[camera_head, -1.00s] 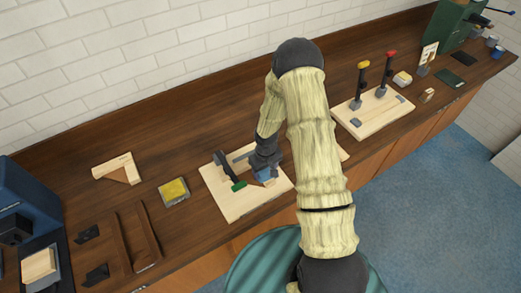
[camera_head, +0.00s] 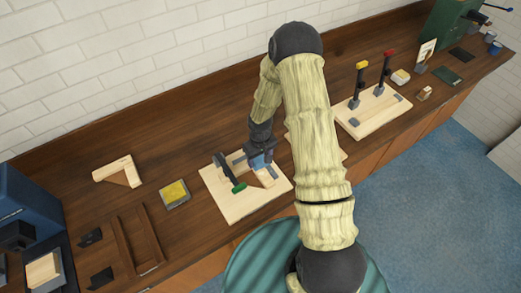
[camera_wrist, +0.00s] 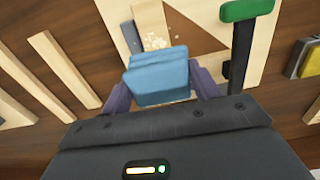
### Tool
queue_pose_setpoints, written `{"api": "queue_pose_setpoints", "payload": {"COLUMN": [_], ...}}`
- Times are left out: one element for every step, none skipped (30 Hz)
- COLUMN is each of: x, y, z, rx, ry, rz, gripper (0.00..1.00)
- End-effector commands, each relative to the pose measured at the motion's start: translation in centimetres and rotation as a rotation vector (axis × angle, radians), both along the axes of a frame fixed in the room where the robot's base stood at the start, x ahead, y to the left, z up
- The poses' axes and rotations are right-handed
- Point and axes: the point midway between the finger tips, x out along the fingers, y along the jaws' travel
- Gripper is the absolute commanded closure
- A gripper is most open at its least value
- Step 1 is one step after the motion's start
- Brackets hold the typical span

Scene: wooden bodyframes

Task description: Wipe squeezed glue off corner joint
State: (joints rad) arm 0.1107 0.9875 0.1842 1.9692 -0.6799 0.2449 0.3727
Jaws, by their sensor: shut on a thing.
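My gripper (camera_wrist: 158,92) is shut on a blue block-like wiper (camera_wrist: 158,75), which also shows in the head view (camera_head: 260,161). It is over a light wooden board (camera_head: 240,205) that carries the corner joint. In the wrist view a pale wood strip (camera_wrist: 150,18) runs up from the wiper, with whitish crumbly glue (camera_wrist: 155,42) on it just beyond the wiper. A brown triangular piece (camera_wrist: 195,25) lies beside the strip. A clamp with a green handle (camera_wrist: 247,9) stands to the right; its handle also shows in the head view (camera_head: 239,188). The wiper hides part of the joint.
A yellow-topped sponge tray (camera_head: 175,193) lies left of the board. An L-shaped wooden corner (camera_head: 118,171) lies further left. Another board (camera_head: 373,117) with upright clamps (camera_head: 385,72) stands at right. Loose pale strips (camera_wrist: 60,68) lie at left in the wrist view.

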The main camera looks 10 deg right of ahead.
Motion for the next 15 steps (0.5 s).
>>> {"api": "queue_pose_setpoints", "payload": {"x": [0.0, 0.0, 0.0, 0.0, 0.0, 0.0, 0.0, 0.0, 0.0, 0.0, 0.0, 0.0, 0.0, 0.0, 0.0], "y": [0.0, 0.0, 0.0, 0.0, 0.0, 0.0, 0.0, 0.0, 0.0, 0.0, 0.0, 0.0, 0.0, 0.0, 0.0], "z": [0.9, 1.1, 1.5, 1.7, 2.0, 2.2, 2.4, 2.6, 2.8, 2.8, 2.9, 2.9, 2.9, 2.9, 2.9], "rx": [0.000, 0.000, 0.000, 0.000, 0.000, 0.000, 0.000, 0.000, 0.000, 0.000, 0.000, 0.000, 0.000, 0.000, 0.000], "ry": [0.000, 0.000, 0.000, 0.000, 0.000, 0.001, 0.001, 0.001, 0.001, 0.001, 0.001, 0.001, 0.001, 0.001, 0.001], "rz": [0.001, 0.001, 0.000, 0.000, 0.000, 0.000, 0.000, 0.000, 0.000, 0.000, 0.000, 0.000, 0.000, 0.000, 0.000], "gripper": [0.60, 0.60, 0.60, 0.60, 0.60, 0.60, 0.60, 0.60, 0.60, 0.60, 0.60, 0.60, 0.60, 0.60, 0.60]}}
